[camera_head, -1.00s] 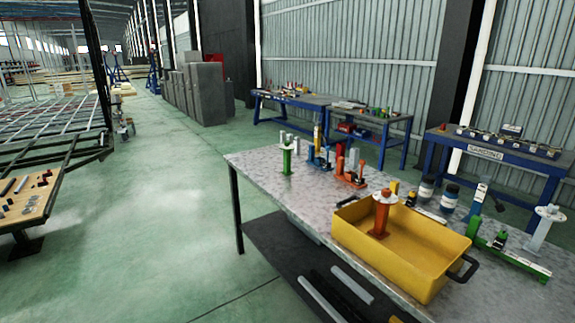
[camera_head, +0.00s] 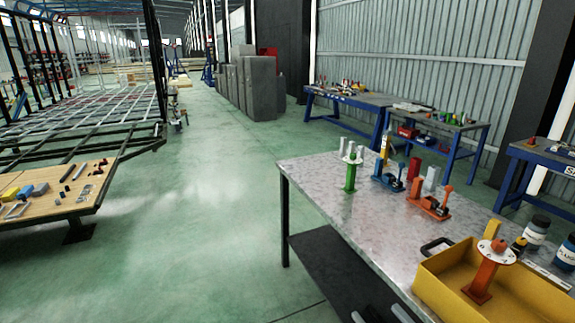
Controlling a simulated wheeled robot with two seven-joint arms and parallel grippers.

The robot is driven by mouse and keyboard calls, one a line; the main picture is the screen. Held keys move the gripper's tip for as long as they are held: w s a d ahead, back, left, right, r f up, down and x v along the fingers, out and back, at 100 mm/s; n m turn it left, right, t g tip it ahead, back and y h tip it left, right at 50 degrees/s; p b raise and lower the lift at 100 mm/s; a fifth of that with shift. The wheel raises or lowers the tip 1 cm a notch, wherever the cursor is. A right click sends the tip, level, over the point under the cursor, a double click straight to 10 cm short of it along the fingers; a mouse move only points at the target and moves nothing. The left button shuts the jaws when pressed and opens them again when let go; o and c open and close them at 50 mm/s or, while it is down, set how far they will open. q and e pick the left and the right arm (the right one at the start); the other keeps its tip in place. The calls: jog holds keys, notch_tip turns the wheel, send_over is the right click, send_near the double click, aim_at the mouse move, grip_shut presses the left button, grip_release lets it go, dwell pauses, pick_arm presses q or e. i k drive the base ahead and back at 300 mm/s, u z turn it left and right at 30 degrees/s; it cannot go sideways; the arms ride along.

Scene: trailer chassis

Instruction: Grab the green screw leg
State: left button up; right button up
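The green screw leg (camera_head: 350,173) stands upright near the far left corner of the grey metal table (camera_head: 325,183). It has a pale round plate at its top and a green post below. Light grey cylinders stand close behind it. Neither of my grippers shows in the head view.
A yellow bin (camera_head: 450,295) holding an orange screw leg (camera_head: 486,272) stands at the table's near right. Blue (camera_head: 388,180) and orange (camera_head: 430,207) clamps stand right of the green leg. A wooden table (camera_head: 60,192) is at left. Open green floor (camera_head: 200,210) lies between.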

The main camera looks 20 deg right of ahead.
aim_at(350, 189)
jog(key=u, duration=0.2)
jog(key=i, duration=1.15)
jog(key=z, duration=0.55)
jog(key=i, duration=0.75)
jog(key=z, duration=1.25)
jog(key=i, duration=0.45)
jog(key=z, duration=0.45)
